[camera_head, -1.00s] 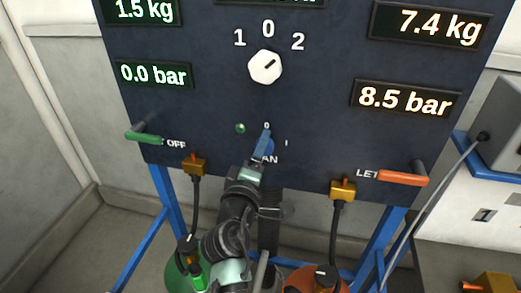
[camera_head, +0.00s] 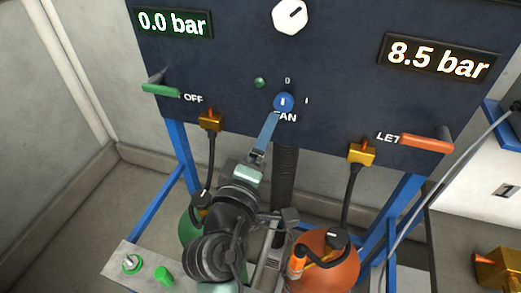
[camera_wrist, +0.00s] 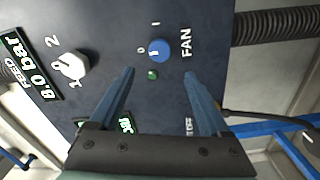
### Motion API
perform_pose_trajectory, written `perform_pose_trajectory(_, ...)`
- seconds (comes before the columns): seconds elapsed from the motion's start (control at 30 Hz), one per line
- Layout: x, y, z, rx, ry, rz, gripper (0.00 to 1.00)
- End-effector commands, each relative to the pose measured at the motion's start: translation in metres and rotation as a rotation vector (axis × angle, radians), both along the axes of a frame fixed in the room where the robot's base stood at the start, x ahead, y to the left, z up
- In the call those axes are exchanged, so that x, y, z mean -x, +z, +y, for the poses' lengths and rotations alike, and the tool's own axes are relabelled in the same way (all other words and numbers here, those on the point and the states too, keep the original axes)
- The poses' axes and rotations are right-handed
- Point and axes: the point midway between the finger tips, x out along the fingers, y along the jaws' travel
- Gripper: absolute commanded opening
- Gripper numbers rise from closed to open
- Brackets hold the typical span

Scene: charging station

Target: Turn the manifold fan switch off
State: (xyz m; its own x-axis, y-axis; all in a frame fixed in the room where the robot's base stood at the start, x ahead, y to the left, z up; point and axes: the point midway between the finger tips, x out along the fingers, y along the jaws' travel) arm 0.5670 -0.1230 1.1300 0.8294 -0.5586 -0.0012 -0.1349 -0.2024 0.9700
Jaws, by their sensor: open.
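The fan switch is a round blue knob (camera_head: 284,102) on the dark panel, above the FAN label. Its white mark points up at the 0, with the I to its right. In the wrist view the knob (camera_wrist: 160,50) has its mark towards the 0 on the left. My gripper (camera_head: 270,118) is just below and left of the knob in the head view. In the wrist view my gripper (camera_wrist: 159,72) has its two blue fingers spread wide and empty, with the knob beyond and between the tips, apart from them.
A small green lamp (camera_head: 260,83) is beside the knob. A white selector (camera_head: 290,16) is above. A green handle (camera_head: 161,90) and an orange handle (camera_head: 427,142) stick out at the panel's sides. Green (camera_head: 195,235) and orange (camera_head: 322,255) bottles stand below, with hoses.

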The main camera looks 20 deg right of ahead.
Motion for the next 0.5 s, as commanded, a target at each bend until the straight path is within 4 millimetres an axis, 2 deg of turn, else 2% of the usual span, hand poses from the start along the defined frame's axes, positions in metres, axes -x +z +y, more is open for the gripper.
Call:
perform_pose_trajectory(0.2, 0.020, -0.001, 0.014, 0.001, 0.001, 0.000, 0.81)
perform_pose_trajectory(0.5, 0.023, 0.000, 0.015, 0.001, -0.001, 0.001, 0.81)
